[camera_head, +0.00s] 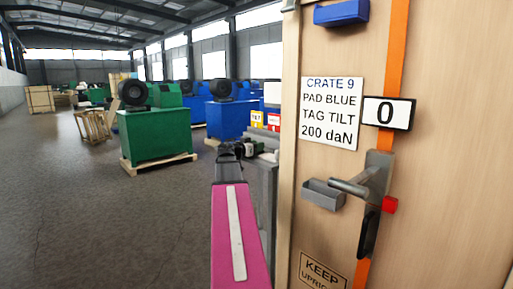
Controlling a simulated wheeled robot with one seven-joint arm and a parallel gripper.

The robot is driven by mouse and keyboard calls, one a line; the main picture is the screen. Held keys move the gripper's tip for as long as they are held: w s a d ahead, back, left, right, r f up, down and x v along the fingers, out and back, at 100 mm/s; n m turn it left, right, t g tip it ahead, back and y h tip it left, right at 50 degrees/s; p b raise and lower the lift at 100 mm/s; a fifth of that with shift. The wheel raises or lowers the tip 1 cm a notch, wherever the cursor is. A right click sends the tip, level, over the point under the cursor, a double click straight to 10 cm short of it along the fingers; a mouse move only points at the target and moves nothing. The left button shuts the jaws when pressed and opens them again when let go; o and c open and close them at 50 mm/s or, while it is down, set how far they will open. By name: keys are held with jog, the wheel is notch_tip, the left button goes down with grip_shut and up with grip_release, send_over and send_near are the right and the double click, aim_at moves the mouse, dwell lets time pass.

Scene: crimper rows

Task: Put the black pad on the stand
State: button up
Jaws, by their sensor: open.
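My gripper (246,149) is at the end of my pink arm, near the middle of the view, left of a tall wooden crate (455,190). It is small, dark and partly merged with things behind it; nothing clearly shows between its fingers. I cannot make out a black pad for certain. A blue block (341,12) sits high on the crate face. A long black part (370,232) hangs below the metal lever tool (367,185) on the orange strap (396,45). No stand is clearly identifiable; a grey block (266,190) stands behind my arm.
The crate's sign (330,114) reads "CRATE 9 PAD BLUE TAG TILT 200 daN". A display (387,113) shows 0. A grey tray (322,194) juts out from the crate. A green machine (155,135) stands on a pallet. The floor at left is clear.

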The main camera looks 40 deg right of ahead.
jog(key=s+a, duration=0.1)
jog(key=a, duration=1.1)
jog(key=a+f+n+y, duration=0.5)
jog(key=a+f, duration=0.4)
jog(key=f, duration=0.5)
jog(key=a+f+n+y, duration=0.4)
jog(key=a+f, duration=0.5)
jog(key=f, duration=0.4)
jog(key=s+a+f+n+y, duration=0.4)
jog(key=a+f, duration=0.4)
jog(key=a, duration=0.2)
jog(key=s+a+f+n+g+y, duration=0.1)
jog(key=s+a+f+n+y, duration=0.3)
jog(key=a+f, duration=0.4)
jog(key=a+y, duration=0.1)
jog(key=a, duration=0.2)
jog(key=shift+s+g, duration=0.3)
jog(key=shift+s, duration=0.1)
jog(key=shift+d+f, duration=0.1)
